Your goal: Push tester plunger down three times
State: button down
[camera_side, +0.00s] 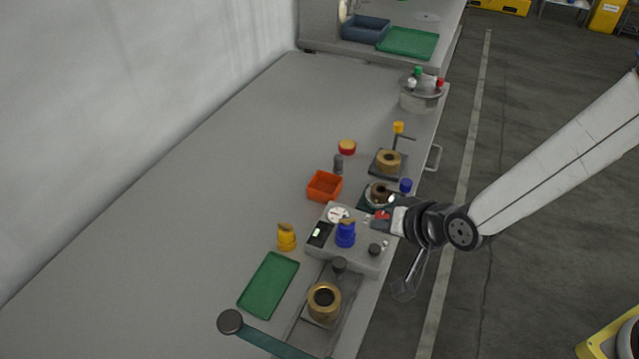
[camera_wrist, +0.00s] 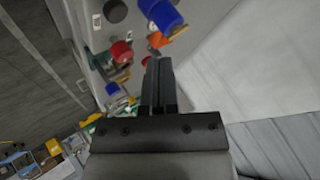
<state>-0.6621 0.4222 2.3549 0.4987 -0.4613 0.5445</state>
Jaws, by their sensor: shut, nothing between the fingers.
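A red cap (camera_side: 382,214) shows beside my gripper (camera_side: 376,222), at the box's far right. I cannot tell which part is the plunger. In the wrist view my gripper (camera_wrist: 158,85) has its fingers together and empty. The red cap (camera_wrist: 121,50) and blue part (camera_wrist: 160,12) lie beyond the fingertips; contact cannot be told.
A brass cylinder (camera_side: 323,303) stands in front, a green tray (camera_side: 268,284) and yellow part (camera_side: 286,237) to the left. An orange bin (camera_side: 324,186) and brass rings (camera_side: 388,160) lie behind. The bench's left side is clear.

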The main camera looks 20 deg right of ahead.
aim_at(371, 246)
jog(key=shift+f, duration=1.95)
jog(key=shift+f, duration=1.15)
dwell(2.0)
jog(key=shift+r, duration=0.1)
dwell(0.3)
jog(key=shift+r, duration=1.05)
jog(key=shift+r, duration=0.1)
jog(key=shift+r, duration=2.4)
